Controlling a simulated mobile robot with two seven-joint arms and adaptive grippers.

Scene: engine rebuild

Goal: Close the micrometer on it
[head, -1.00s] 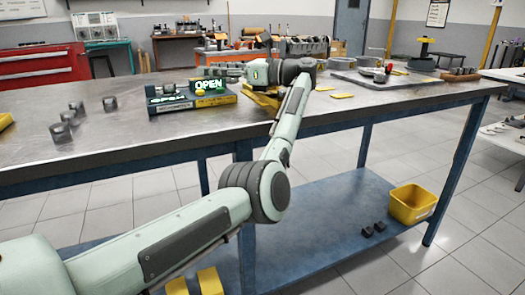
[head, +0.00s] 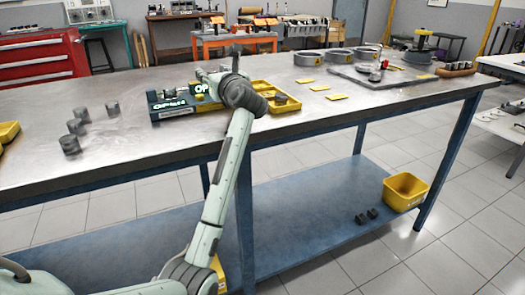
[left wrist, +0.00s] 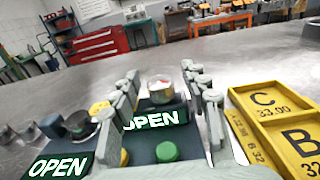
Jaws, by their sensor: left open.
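A dark-blue gauge unit with green lit signs reading OPEN (head: 168,104) stands on the bench in the head view. In the left wrist view one OPEN sign (left wrist: 60,166) is at lower left and another OPEN sign (left wrist: 152,118) is in the middle, with a green round button (left wrist: 167,151) in front of it. A small silver round piece (left wrist: 161,88) sits behind the middle sign, between the fingers of my left gripper (left wrist: 163,92). The fingers are apart; I cannot tell if they touch it. In the head view my forearm partly hides the unit. My right gripper is not in view.
A yellow tray (left wrist: 268,110) marked B and C lies right of the gripper. Several grey cylinders (head: 75,126) stand at the bench's left. Grey rings (head: 340,57) and a grey plate (head: 375,78) are at the back right. The bench front is mostly clear.

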